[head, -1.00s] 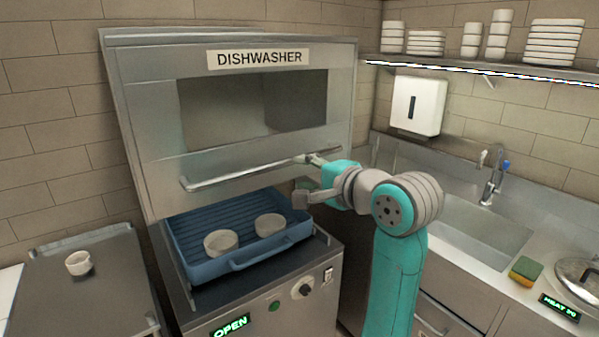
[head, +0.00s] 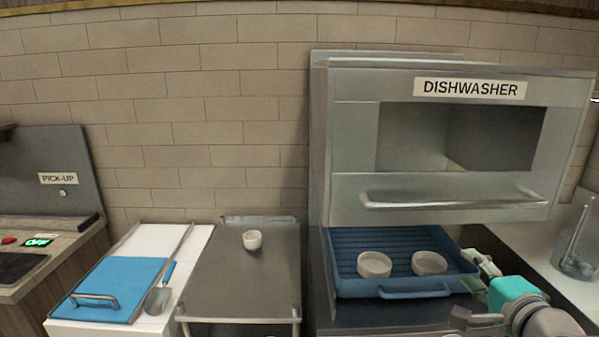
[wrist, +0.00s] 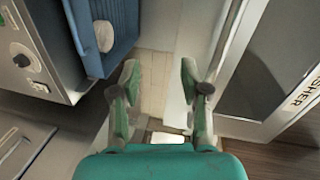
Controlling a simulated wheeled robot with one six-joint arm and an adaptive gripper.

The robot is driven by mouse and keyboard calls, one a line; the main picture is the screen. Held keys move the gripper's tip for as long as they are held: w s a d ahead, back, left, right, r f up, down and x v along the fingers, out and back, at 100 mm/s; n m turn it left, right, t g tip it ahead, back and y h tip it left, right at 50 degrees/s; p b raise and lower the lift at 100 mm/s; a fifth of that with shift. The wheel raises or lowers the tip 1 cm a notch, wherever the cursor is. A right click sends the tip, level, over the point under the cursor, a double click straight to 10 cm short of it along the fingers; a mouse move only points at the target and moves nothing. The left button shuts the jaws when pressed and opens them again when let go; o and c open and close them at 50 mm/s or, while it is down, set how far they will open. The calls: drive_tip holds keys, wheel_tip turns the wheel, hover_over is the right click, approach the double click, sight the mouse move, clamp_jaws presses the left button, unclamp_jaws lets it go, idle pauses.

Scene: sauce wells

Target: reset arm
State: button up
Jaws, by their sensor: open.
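My gripper (head: 474,290) is open and empty, at the front right corner of the blue dishwasher rack in the head view. In the wrist view its two fingers (wrist: 160,78) stand apart with nothing between them. The dishwasher (head: 350,130) has its hood raised, with a bar handle (head: 450,202) along its lower edge. My gripper is below and apart from that handle. The blue rack (head: 415,290) holds two pale round bowls, the left one (head: 374,265) and the right one (head: 429,263). Most of my arm is out of view.
A steel cart (head: 230,285) left of the dishwasher carries a small white cup (head: 252,240). Further left are a blue board (head: 120,290), a scoop-like tool (head: 160,292) and the pick-up counter (head: 30,265). The sink counter (head: 520,250) is close on the right.

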drive_tip(key=s+a+f+n, duration=0.25)
drive_tip(key=s+f, duration=0.25)
drive_tip(key=f, duration=0.3)
drive_tip(key=s+a+f+n+h, duration=0.1)
drive_tip(key=s+a+f, duration=0.2)
drive_tip(key=s+f, duration=0.35)
drive_tip(key=s+a+f+n, duration=0.2)
drive_tip(key=s+a+f, duration=0.1)
drive_tip(key=f, duration=0.7)
drive_tip(key=s+a+f+n, duration=0.1)
drive_tip(key=s+n, duration=0.2)
drive_tip(key=s, duration=0.6)
drive_tip(key=s+a+f+n, duration=0.1)
drive_tip(key=s+n, duration=0.3)
drive_tip(key=s, duration=0.6)
drive_tip(key=s+a+f+n+g+y, duration=0.1)
drive_tip(key=s+a+n, duration=0.2)
drive_tip(key=s, duration=0.6)
drive_tip(key=shift+s+f+n, duration=0.2)
drive_tip(key=shift+f+n, duration=0.05)
drive_tip(key=shift+n, duration=0.3)
